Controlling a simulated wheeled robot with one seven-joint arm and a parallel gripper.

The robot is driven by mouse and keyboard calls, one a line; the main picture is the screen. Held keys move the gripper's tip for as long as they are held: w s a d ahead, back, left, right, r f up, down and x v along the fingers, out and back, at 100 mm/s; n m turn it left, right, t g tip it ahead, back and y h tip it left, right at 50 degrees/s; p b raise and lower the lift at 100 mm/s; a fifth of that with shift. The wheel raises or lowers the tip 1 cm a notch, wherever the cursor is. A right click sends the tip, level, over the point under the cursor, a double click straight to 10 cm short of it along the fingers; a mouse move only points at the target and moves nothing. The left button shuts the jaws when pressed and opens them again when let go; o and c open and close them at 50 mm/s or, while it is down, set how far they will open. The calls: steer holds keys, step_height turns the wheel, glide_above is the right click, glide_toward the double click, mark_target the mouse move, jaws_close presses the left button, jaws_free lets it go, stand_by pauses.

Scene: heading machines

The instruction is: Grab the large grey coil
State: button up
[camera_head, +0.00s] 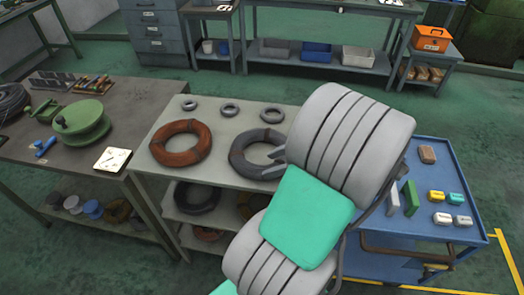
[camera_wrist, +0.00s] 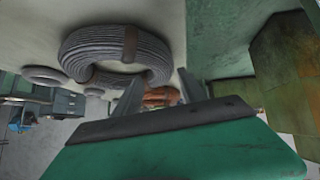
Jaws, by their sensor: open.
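The large grey coil (camera_head: 241,162) lies flat on the top of a pale shelf unit, right of an orange coil (camera_head: 172,152). My arm hides part of its right side. In the wrist view the grey coil (camera_wrist: 75,52) is large, with a brown band around it. My gripper (camera_wrist: 160,90) is open, its two fingers apart near the coil's edge, with nothing seen held between them. The orange coil (camera_wrist: 162,96) shows behind the fingers. In the head view a finger of my gripper (camera_head: 275,168) shows at the coil's right edge; whether they touch I cannot tell.
Small grey rings (camera_head: 230,108) lie along the back of the shelf top (camera_head: 215,178). More coils sit on the shelf below. A dark table (camera_head: 100,165) with a green spool (camera_head: 82,122) adjoins on the left. A blue cart (camera_head: 440,180) with small blocks stands on the right.

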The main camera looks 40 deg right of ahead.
mark_target(261, 168)
steer(key=p+x, duration=0.2)
steer(key=x, duration=0.3)
steer(key=shift+a+f, duration=0.25)
steer(key=shift+f, duration=0.05)
steer(key=shift+w+f, duration=0.3)
steer(key=shift+f, duration=0.05)
steer(key=shift+c, duration=0.5)
jaws_close()
steer(key=shift+r, duration=0.1)
